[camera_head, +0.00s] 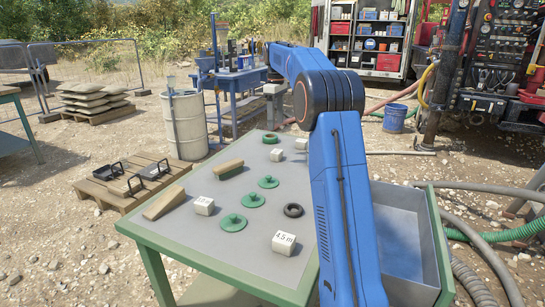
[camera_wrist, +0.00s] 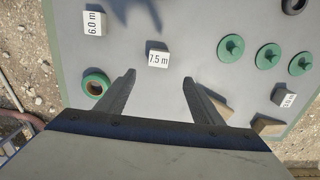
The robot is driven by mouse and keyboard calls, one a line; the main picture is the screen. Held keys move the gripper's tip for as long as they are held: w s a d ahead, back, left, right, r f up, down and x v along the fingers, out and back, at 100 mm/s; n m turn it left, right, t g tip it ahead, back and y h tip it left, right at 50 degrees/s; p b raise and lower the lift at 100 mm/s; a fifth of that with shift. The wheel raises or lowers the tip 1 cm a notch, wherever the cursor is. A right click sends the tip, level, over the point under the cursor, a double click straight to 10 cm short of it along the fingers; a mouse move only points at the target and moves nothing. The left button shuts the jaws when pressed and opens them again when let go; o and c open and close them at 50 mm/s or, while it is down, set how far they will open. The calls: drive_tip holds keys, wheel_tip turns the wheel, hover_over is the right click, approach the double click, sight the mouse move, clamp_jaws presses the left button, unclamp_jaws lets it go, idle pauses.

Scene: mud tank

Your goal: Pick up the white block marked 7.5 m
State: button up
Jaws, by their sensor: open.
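The white block marked 7.5 m (camera_wrist: 158,54) lies on the grey top of the table. In the wrist view it appears just past my gripper (camera_wrist: 159,77), roughly centred between the fingertips. My gripper is open, with nothing between its fingers. I cannot tell its height above the table. In the head view, the small white block near the far edge (camera_head: 276,155) appears to be the same one, its mark unreadable there. My gripper does not show in the head view.
Near the target are a white block marked 6.0 m (camera_wrist: 95,23) and a green ring (camera_wrist: 96,85). Green knobbed discs (camera_wrist: 231,48), a black ring (camera_head: 292,210), wooden pieces (camera_head: 164,203) and a 4.5 m block (camera_head: 284,242) share the table. A grey bin (camera_head: 440,240) adjoins it.

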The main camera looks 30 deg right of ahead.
hover_over(277, 151)
drive_tip(key=f, duration=0.9)
drive_tip(key=shift+w+a+f, duration=0.15)
drive_tip(key=shift+a, duration=0.1)
drive_tip(key=shift+d+f, duration=0.2)
drive_tip(key=shift+f, duration=2.6)
drive_tip(key=c, duration=1.1)
